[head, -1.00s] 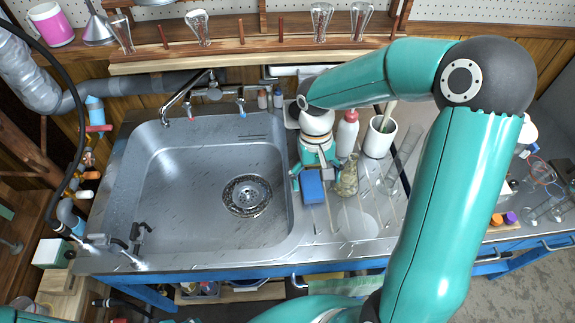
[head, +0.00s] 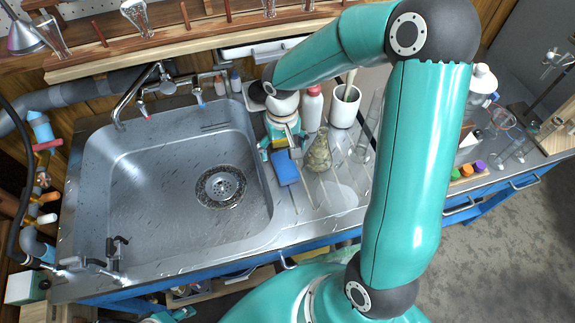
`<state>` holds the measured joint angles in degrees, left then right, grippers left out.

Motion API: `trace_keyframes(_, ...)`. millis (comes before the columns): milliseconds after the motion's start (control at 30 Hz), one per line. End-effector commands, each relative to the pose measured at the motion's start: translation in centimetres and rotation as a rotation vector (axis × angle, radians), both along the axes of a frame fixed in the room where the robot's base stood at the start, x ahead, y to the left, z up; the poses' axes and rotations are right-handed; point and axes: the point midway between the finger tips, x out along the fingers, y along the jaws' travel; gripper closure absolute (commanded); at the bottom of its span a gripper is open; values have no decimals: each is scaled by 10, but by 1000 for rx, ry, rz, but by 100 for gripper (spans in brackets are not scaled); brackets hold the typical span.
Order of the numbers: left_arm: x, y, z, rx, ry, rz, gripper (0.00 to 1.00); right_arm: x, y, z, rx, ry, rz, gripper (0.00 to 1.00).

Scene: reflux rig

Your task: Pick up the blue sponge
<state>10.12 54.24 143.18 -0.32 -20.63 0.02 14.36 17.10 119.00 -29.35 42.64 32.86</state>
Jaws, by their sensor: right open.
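The blue sponge (head: 286,168) lies on the steel drainboard just right of the sink basin. My right gripper (head: 283,151) is open and points down at the sponge's far end, with one finger to each side. It appears to hold nothing. I cannot tell whether the fingers touch the sponge. My left gripper does not show.
A conical flask (head: 319,153) stands close to the right of the sponge. Behind it are a red-capped white bottle (head: 312,110) and a white cup (head: 345,107). The sink basin (head: 150,185) is empty. Glass tubes lie on the drainboard's right side.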

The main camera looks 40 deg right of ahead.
Motion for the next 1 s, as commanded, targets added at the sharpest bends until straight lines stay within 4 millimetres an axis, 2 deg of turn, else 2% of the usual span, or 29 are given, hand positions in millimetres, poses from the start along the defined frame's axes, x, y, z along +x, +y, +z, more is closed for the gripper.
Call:
trace_keyframes(100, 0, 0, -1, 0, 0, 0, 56, -1, 0, -19, -1, 4, 0, 10)
trace_keyframes(367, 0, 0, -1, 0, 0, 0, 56, -1, -1, -34, 0, 1, 0, 10)
trace_keyframes(700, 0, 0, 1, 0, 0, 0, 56, -4, -3, -77, 0, 2, 1, 10)
trace_keyframes(967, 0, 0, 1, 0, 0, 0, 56, -4, -3, -80, 0, -1, -1, 10)
trace_keyframes(1000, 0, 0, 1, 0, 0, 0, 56, -4, -3, -80, 0, -1, -1, 14)
